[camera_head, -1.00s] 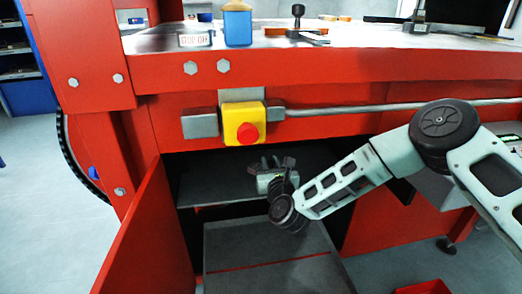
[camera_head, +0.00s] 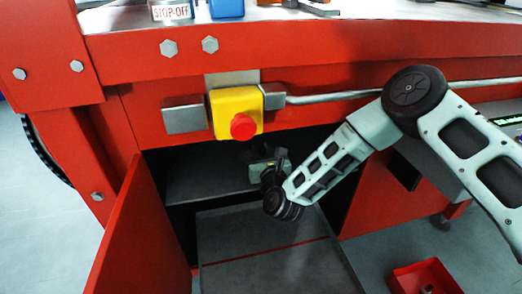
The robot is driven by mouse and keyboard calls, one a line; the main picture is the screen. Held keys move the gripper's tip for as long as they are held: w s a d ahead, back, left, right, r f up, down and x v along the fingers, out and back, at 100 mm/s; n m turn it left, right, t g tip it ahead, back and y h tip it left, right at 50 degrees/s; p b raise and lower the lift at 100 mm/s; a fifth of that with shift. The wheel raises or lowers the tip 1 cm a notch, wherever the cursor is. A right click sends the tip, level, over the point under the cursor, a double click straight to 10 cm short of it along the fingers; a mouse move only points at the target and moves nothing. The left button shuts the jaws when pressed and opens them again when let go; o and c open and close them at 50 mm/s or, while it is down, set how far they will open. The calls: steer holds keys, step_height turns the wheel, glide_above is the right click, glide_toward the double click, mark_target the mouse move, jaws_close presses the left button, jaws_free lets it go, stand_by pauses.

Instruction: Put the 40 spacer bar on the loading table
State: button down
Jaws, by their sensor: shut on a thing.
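My gripper (camera_head: 262,162) is inside the open cabinet, low under the red bench, just above the dark shelf (camera_head: 200,186). No other spacer bar can be made out. The steel-topped red bench, seemingly the loading table (camera_head: 375,14), runs across the top of the head view, well above my gripper. Its surface is mostly cut off by the picture's edge.
A red cabinet door (camera_head: 150,235) stands open at the left. A yellow box with a red button (camera_head: 240,124) and a metal rail (camera_head: 350,96) jut from the bench front. A STOP-OFF sign (camera_head: 172,12) and blue container (camera_head: 227,8) stand on top. A red tray (camera_head: 425,277) is lower right.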

steer(key=c, duration=1.6)
jaws_free()
steer(key=shift+f, duration=0.15)
steer(key=o, duration=0.4)
steer(key=shift+r, duration=0.25)
steer(key=p+v, duration=0.3)
steer(key=v, duration=0.9)
